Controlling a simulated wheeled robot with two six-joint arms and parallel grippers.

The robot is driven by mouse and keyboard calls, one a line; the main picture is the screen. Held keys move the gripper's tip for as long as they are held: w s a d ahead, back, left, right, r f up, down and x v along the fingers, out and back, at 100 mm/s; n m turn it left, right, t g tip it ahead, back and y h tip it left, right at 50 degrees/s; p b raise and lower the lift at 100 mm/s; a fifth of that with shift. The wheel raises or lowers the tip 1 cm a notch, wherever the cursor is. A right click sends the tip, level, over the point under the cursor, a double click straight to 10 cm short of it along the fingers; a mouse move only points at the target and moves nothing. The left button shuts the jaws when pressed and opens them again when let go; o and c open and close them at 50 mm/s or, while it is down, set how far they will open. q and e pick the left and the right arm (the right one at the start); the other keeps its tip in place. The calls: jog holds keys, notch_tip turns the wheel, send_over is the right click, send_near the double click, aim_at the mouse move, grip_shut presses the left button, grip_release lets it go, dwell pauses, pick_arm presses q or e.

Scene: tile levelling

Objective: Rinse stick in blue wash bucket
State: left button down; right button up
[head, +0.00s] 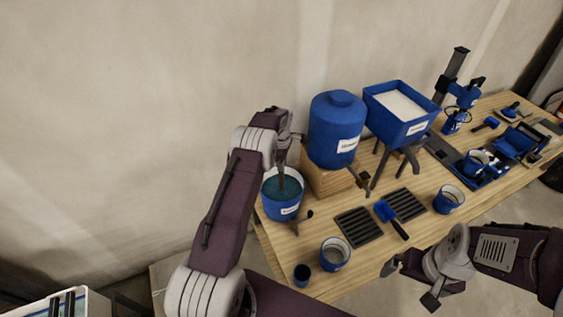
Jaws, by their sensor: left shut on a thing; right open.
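The blue wash bucket (282,210) stands at the left end of the wooden table, with dark teal liquid inside and a white label on its front. My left gripper (281,160) is right above the bucket, pointing down, and is shut on the stick (281,181). The stick reaches down into the bucket's mouth; its lower end is hidden in the liquid. My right gripper (410,283) is open and empty, off the table's front edge at the lower right.
A blue tank (336,127) stands on a wooden block behind the bucket, beside a blue hopper (402,113) on legs.

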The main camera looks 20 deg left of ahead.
aim_at(281, 177)
pick_arm(q)
notch_tip(281, 177, down, 8)
jog(key=b, duration=0.5)
jog(key=shift+r, duration=0.25)
jog(key=shift+a, duration=0.1)
